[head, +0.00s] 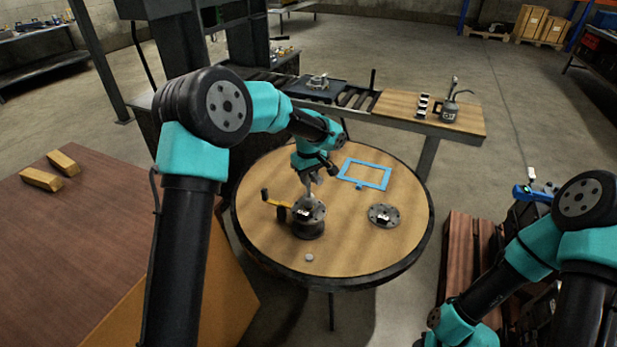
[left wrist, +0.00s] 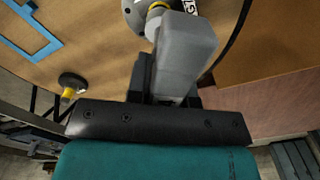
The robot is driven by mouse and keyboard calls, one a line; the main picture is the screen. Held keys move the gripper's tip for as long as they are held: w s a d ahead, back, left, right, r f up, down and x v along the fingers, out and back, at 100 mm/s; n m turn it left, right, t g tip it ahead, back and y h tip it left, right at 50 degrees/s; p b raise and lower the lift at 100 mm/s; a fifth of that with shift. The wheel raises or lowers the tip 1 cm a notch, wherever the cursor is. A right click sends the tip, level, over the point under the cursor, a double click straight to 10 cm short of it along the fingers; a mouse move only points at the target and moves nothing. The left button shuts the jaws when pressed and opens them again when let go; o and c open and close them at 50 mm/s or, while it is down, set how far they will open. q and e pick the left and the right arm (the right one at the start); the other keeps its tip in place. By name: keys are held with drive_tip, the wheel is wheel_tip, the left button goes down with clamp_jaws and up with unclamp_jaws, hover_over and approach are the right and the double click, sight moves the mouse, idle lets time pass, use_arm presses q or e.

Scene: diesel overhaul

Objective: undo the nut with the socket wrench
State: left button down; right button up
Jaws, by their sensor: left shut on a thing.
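My left gripper (head: 312,174) is shut on a grey socket wrench (left wrist: 185,48), pointing down over the dark round housing (head: 309,222) on the round table. In the left wrist view the wrench is a grey block with a yellow ring at its far end, over the grey top of the housing (left wrist: 136,14). The nut is hidden under the wrench, and I cannot tell whether the wrench is seated on it.
The round table (head: 365,247) also holds a blue rectangular outline (head: 386,179), a flanged disc (head: 384,215), a small grey disc (head: 309,257) and an orange-handled piece (head: 276,200) touching or close to the housing. A roller conveyor (head: 355,98) stands behind. The table's front right is clear.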

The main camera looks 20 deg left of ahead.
use_arm(q)
drive_tip(key=m, duration=0.8)
drive_tip(key=shift+m, duration=0.4)
drive_tip(key=m, duration=0.8)
drive_tip(key=shift+f, duration=0.1)
